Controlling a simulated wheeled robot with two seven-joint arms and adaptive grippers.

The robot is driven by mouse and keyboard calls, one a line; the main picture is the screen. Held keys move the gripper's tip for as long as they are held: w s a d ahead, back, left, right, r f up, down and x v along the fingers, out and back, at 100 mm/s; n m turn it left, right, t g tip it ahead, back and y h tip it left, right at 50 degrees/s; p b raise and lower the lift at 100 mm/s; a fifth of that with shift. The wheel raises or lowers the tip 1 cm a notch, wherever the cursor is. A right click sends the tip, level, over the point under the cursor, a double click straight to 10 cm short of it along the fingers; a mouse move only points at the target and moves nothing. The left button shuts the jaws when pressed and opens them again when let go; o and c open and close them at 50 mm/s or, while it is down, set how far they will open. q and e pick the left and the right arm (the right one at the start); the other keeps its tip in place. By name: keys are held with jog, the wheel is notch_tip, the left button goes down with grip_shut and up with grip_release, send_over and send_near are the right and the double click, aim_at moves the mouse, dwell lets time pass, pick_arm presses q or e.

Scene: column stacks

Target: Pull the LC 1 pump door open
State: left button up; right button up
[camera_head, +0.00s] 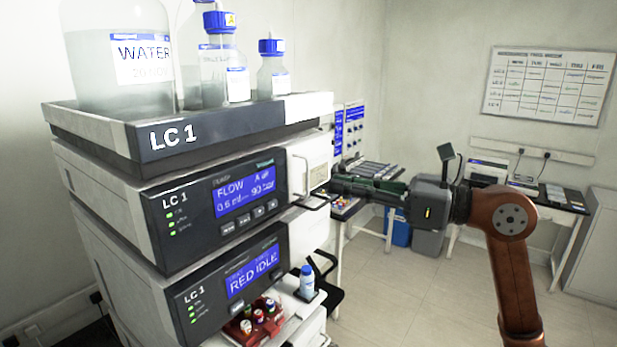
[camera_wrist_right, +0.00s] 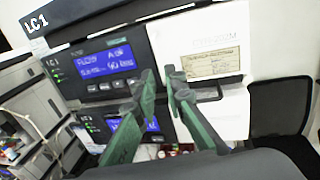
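The LC 1 pump module (camera_head: 215,205) is the upper box with the blue FLOW screen, under the tray marked LC 1. Its white door panel (camera_head: 309,158) is at the right of the screen and looks closed. It also shows in the right wrist view (camera_wrist_right: 205,45). A thin dark handle (camera_head: 314,204) sticks out low on the door; its end shows right of the fingers in the wrist view (camera_wrist_right: 216,96). My right gripper (camera_head: 335,184) is at the door front, close to the handle. Its fingertips (camera_wrist_right: 159,74) are a little apart, with nothing clearly held. Contact with the handle is unclear. My left gripper is out of view.
Bottles, one marked WATER (camera_head: 140,60), stand in the top tray (camera_head: 195,140). A black chair (camera_wrist_right: 280,115) stands right. Open floor lies right of the stack.

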aim_at(308, 192)
jog(key=x, duration=0.7)
jog(key=shift+w+a+p, duration=0.15)
jog(key=shift+a+p, duration=0.1)
jog(key=shift+p, duration=0.15)
jog(key=shift+c, duration=0.4)
grip_shut()
jog(key=shift+d, duration=0.15)
